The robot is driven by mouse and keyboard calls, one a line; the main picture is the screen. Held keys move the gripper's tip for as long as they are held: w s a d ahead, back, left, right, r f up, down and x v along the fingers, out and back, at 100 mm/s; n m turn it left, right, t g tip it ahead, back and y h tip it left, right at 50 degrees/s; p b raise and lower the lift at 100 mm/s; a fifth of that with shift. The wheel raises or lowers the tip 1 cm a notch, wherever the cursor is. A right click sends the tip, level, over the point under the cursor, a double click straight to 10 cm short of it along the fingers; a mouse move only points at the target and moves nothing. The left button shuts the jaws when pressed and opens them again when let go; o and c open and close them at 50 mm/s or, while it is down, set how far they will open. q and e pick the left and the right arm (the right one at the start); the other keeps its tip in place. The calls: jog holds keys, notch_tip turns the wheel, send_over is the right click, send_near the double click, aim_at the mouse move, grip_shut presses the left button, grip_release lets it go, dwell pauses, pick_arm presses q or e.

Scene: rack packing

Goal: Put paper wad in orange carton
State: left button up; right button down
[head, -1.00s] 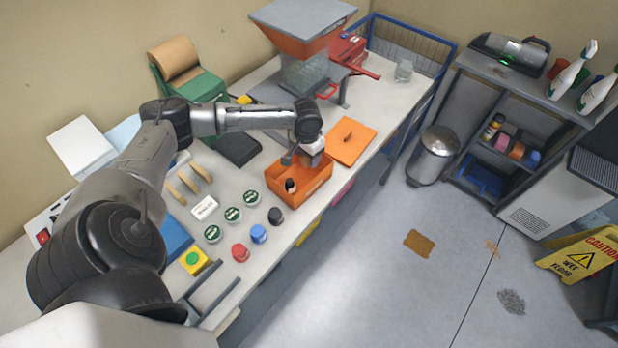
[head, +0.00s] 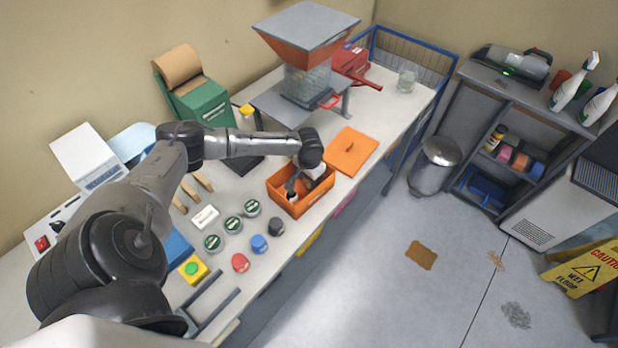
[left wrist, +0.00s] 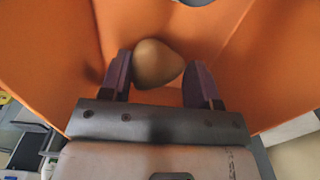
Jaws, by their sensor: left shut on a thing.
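The orange carton (head: 293,208) stands open on the workbench, and its orange walls fill much of the left wrist view (left wrist: 40,50). My left gripper (left wrist: 159,88) reaches down inside it and is shut on a rounded tan-brown lump, which I take as the paper wad (left wrist: 157,63). The wad is between the finger pads, low in the carton; whether it touches the floor I cannot tell. In the head view the gripper (head: 304,184) hides the wad. My right gripper is not in view.
An orange lid (head: 351,152) lies beside the carton. Green-topped jars (head: 232,224) and coloured caps (head: 259,244) stand in front of it. A hopper machine (head: 306,50) stands behind. A dark item shows at the carton's edge in the left wrist view (left wrist: 197,2).

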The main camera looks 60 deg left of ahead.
pick_arm(q)
jog(key=shift+f, duration=0.1)
jog(key=o, duration=0.9)
notch_tip(320, 180, up, 12)
jog(key=p, duration=0.1)
